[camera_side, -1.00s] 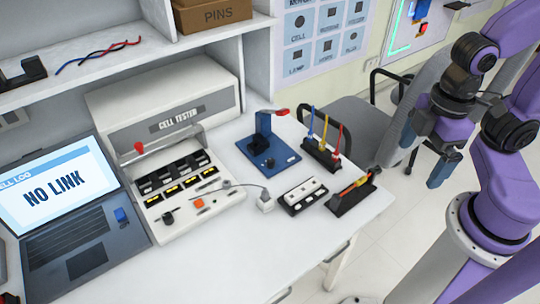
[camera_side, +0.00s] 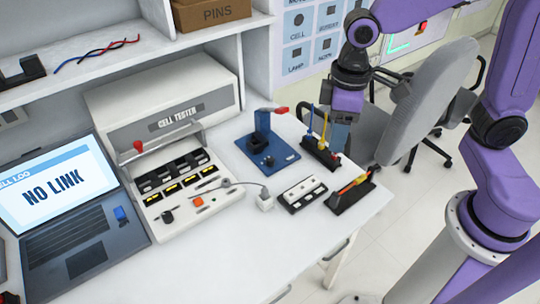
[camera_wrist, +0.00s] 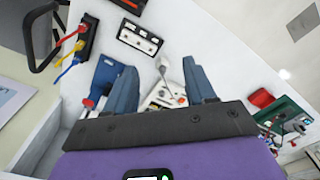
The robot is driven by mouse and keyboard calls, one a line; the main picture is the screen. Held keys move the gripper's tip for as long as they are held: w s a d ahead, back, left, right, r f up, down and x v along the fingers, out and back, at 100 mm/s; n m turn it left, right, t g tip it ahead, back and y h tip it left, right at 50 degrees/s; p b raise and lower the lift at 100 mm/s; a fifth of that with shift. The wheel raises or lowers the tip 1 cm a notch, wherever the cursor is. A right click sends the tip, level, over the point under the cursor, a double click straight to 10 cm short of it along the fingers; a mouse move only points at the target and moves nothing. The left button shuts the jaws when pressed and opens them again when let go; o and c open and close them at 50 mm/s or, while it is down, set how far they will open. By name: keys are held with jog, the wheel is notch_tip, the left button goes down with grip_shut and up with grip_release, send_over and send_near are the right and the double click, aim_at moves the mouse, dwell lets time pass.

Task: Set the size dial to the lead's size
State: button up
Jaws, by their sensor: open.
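My gripper (camera_side: 341,128) is open and empty, in the air above the lead rack. In the wrist view its two blue-grey fingers (camera_wrist: 160,88) are well apart. The black rack (camera_side: 321,154) holds upright blue, yellow and red leads; my gripper partly hides it in the side view. It also shows at the upper left of the wrist view (camera_wrist: 84,40). A blue bench tool (camera_side: 284,152) with a red-tipped arm and a small dark knob stands left of the rack. The cell tester (camera_side: 163,106) has a black knob (camera_side: 167,217). I cannot tell which knob is the size dial.
A white block (camera_side: 302,192) with a black edge and a black holder (camera_side: 351,194) with a red-and-yellow tool stand at the right of the bench. A laptop (camera_side: 70,215) reads "NO LINK". The front middle of the bench is clear.

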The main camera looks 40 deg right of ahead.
jog(key=w+a+f+m, duration=0.2)
jog(key=w+f+m, duration=0.15)
jog(key=w, duration=0.85)
jog(key=m, duration=0.3)
send_over(270, 158)
notch_tip(270, 158, down, 6)
notch_tip(270, 158, down, 18)
jog(key=shift+r, duration=0.2)
grip_shut()
